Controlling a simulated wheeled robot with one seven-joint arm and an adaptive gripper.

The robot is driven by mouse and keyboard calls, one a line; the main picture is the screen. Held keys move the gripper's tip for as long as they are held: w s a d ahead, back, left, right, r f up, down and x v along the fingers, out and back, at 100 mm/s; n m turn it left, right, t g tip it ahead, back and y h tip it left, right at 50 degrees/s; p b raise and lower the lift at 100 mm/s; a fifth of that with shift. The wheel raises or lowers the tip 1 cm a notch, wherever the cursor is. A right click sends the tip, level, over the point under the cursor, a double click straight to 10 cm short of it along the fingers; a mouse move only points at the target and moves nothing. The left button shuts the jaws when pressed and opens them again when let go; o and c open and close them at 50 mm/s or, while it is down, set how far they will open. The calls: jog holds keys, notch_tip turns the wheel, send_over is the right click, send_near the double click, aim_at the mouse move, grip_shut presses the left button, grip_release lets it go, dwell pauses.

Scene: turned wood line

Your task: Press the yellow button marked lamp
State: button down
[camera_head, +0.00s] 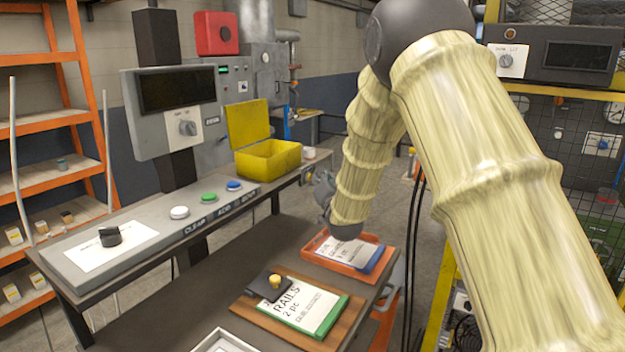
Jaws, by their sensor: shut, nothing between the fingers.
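No mark reading lamp is legible. A small round yellow-orange button (510,34) is on the dark panel at the upper right, above a dial. A yellow knob (275,281) stands on a small black block (266,289) on the rails board; I see no mark on it. The console (150,225) at left has a white button (180,212), a green button (209,197) and a blue button (233,185). My gripper (324,188) shows partly beside the end of my forearm, dark and shut, apart from these buttons. My arm hides part of it.
A yellow open box (268,158) stands at the console's far end. An orange tray (345,262) and a wooden board (338,333) with papers lie on the lower table. A grey screen unit (150,140) stands behind the console. Orange shelving is at left.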

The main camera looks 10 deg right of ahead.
jog(key=shift+w+a, duration=0.15)
jog(key=shift+a, duration=0.05)
jog(key=shift+d, duration=0.1)
dwell(0.4)
jog(key=shift+s+d, duration=0.15)
jog(key=shift+s, duration=0.1)
jog(key=s+d+b, duration=0.1)
jog(key=s+d, duration=0.3)
jog(key=shift+s+d+b, duration=0.15)
jog(key=shift+b, duration=0.15)
dwell(0.4)
